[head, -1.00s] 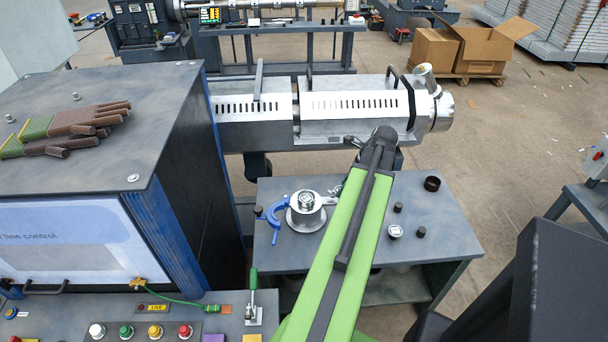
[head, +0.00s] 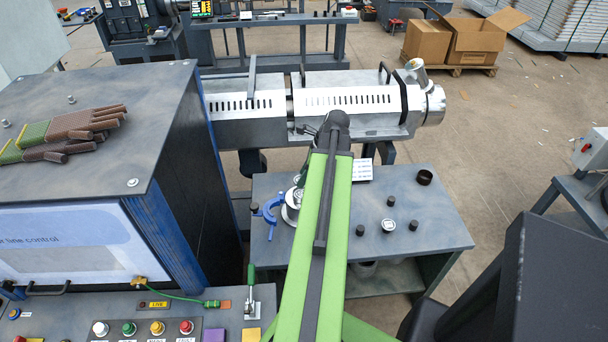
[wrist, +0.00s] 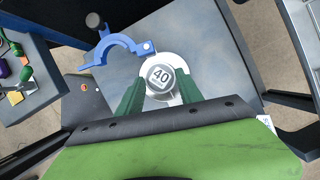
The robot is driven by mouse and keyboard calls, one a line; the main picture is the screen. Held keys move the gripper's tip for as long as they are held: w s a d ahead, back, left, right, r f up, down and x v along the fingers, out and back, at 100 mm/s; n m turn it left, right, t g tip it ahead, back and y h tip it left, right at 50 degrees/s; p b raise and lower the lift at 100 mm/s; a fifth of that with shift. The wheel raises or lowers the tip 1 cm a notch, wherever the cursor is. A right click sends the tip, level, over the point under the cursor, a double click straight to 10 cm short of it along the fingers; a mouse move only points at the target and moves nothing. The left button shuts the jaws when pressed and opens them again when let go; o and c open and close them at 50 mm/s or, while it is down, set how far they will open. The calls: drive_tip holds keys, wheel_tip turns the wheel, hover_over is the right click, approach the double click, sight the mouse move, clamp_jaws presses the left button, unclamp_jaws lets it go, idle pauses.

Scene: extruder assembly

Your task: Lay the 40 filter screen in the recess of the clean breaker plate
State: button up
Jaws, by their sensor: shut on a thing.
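In the wrist view my gripper (wrist: 160,84) has its two dark green fingers on either side of a small round filter screen (wrist: 161,76) marked 40, and is shut on it. A larger pale round metal piece (wrist: 146,62), apparently the breaker plate or its stand, shows behind the screen; I cannot tell whether they touch. In the head view the round metal piece (head: 290,213) stands at the table's left, partly hidden by my green arm. My gripper is hidden there. The recess cannot be made out.
A blue clamp (head: 268,209) curves close to the metal piece's left; it also shows in the wrist view (wrist: 117,44). The table (head: 433,213) carries a dark ring (head: 425,177), several dark pegs and a white card (head: 362,169). A metal barrel (head: 350,98) lies behind.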

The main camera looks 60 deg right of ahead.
drive_tip(key=shift+f+b, duration=2.5)
drive_tip(key=shift+f, duration=0.25)
drive_tip(key=shift+r, duration=0.1)
drive_tip(key=o, duration=1.4)
wheel_tip(320, 180, up, 7)
drive_tip(key=p, duration=0.7)
drive_tip(key=shift+r, duration=0.1)
